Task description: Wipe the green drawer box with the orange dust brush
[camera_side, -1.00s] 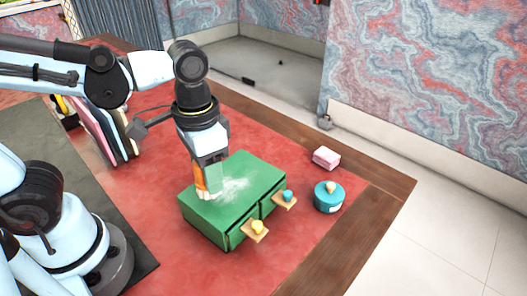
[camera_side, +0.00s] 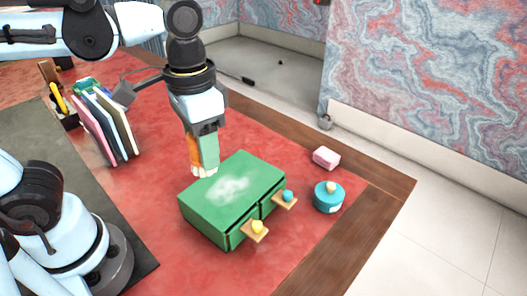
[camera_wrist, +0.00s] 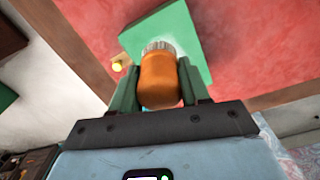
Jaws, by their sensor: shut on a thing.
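The green drawer box (camera_side: 219,203) stands on the red leather desk, with a whitish dusty patch (camera_side: 229,188) on its top. Two drawer fronts face the lower right, each with a wooden ledge and a knob, one yellow and one teal. My gripper (camera_side: 204,158) is shut on the orange dust brush (camera_side: 195,154) and holds it above the box's back left part, bristles down and apart from the top. In the wrist view the brush (camera_wrist: 161,80) sits between the two green fingers (camera_wrist: 158,88), its pale bristles toward the green box (camera_wrist: 172,24).
A teal round pot (camera_side: 327,199) and a pink block (camera_side: 326,157) stand right of the box. Several upright books (camera_side: 104,128) and a pen holder (camera_side: 66,118) stand at the left. The desk's wooden edge (camera_side: 385,190) is at the right. Red desk in front of the books is clear.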

